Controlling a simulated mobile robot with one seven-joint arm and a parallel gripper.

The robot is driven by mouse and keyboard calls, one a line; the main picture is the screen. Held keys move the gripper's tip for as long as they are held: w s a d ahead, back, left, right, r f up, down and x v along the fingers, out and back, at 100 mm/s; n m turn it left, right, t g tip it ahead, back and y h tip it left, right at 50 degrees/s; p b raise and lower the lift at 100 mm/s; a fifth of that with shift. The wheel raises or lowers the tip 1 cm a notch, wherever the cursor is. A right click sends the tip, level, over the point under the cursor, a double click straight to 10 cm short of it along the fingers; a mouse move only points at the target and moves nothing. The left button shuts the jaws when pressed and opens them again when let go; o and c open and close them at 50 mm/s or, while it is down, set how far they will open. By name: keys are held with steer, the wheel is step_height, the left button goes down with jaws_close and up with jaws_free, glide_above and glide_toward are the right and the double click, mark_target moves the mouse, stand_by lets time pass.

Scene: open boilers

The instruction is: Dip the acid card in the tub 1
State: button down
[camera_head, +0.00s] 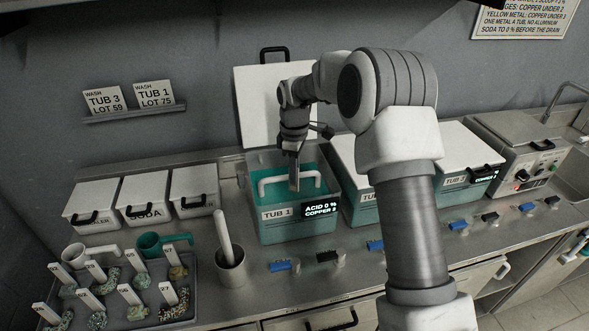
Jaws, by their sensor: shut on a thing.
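Tub 1 (262,230) is open on the counter, with teal liquid in it and its white lid (260,105) raised upright behind it. A white U-shaped handle or rack (270,184) shows inside the tub. The tub's display (320,209) reads "ACID 0 %" and "COPPER 2". My gripper (294,160) points down over the tub's opening, with its tip near the liquid. It is shut on a narrow thing, most likely the acid card (294,180), which reaches down toward the liquid. The card's face is too small to read, and I cannot tell whether its end touches the liquid.
More tubs with white lids (350,153) stand to the right, partly behind my arm. Blue and black clip-like pieces (284,266) line the counter's front. A metal cup (231,270) with a rod and a tray (205,310) of labelled samples stand at the left.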

mark_target(295, 191)
steer(key=shift+f+b, duration=2)
steer(key=shift+f, duration=1.7)
steer(key=shift+r, duration=0.1)
steer(key=shift+r+p, duration=4.65)
steer(key=shift+r, duration=2.2)
